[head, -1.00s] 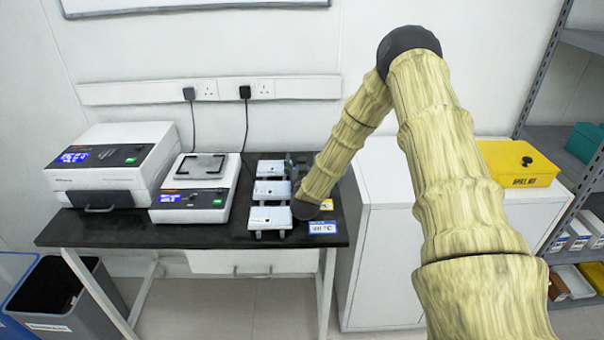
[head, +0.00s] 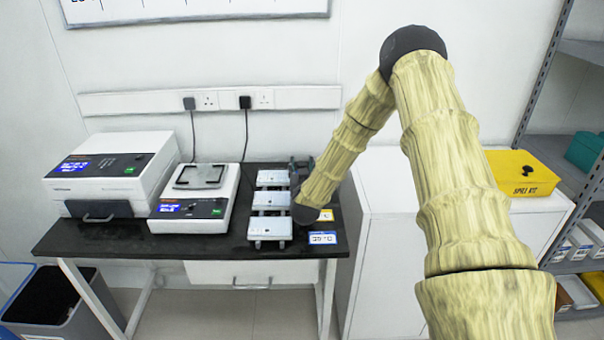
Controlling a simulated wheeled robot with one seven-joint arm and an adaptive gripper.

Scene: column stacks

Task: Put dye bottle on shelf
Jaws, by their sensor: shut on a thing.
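My arm reaches down to the right part of the black bench. My gripper (head: 298,172) shows only as a dark sliver behind the last arm link, beside a row of pale blocks (head: 272,202). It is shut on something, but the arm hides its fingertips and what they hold. I cannot make out a dye bottle anywhere in the head view. The grey metal shelf (head: 546,88) stands at the right edge, partly cut off by the frame.
The black bench (head: 110,240) carries a white instrument (head: 110,168) and a balance (head: 195,200). A white cabinet (head: 385,205) with a yellow spill kit box (head: 522,172) stands between bench and shelf. A teal box (head: 585,150) and several smaller boxes sit on the shelf. Bins stand at lower left.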

